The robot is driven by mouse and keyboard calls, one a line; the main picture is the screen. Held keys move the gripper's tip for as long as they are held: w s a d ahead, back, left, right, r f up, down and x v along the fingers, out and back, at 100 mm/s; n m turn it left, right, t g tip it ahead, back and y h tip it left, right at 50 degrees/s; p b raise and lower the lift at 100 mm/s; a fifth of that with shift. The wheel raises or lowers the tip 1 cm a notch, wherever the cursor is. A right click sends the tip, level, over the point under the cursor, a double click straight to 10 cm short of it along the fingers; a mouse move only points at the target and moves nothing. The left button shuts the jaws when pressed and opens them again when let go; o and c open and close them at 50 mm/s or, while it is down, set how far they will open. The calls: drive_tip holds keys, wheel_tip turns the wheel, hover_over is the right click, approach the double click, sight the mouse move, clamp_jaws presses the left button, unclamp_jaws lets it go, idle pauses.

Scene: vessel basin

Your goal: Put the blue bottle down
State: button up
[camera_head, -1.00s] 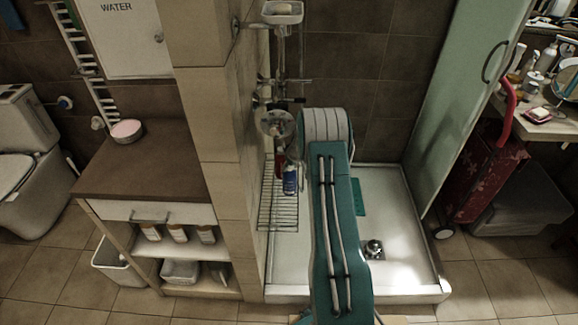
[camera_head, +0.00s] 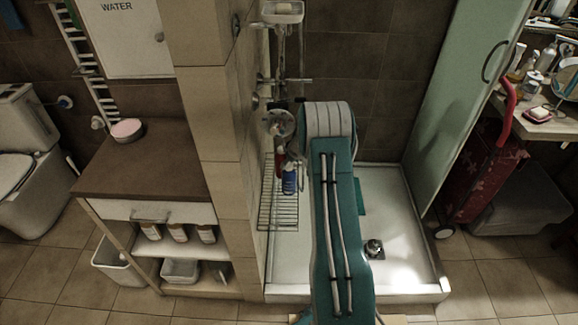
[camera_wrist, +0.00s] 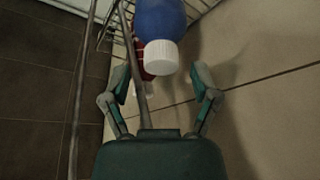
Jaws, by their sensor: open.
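The blue bottle (camera_head: 289,181) stands upright on the wire rack in the shower corner in the head view. In the wrist view the blue bottle (camera_wrist: 160,18) shows from its white cap end, ahead of my gripper. My gripper (camera_wrist: 163,78) is open, its two fingers spread apart on either side below the white cap, with nothing held between them. In the head view my gripper is hidden behind my own arm. The wire rack (camera_head: 278,215) is fixed by the tiled pillar.
A red bottle (camera_head: 280,164) stands beside the blue one on the rack. A metal shower pipe (camera_wrist: 138,65) runs close by the left finger. The tiled wall (camera_wrist: 270,90) is on the right. The white shower tray (camera_head: 395,220) is mostly clear.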

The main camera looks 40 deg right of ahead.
drive_tip(key=v, duration=1)
drive_tip(key=shift+s, duration=0.15)
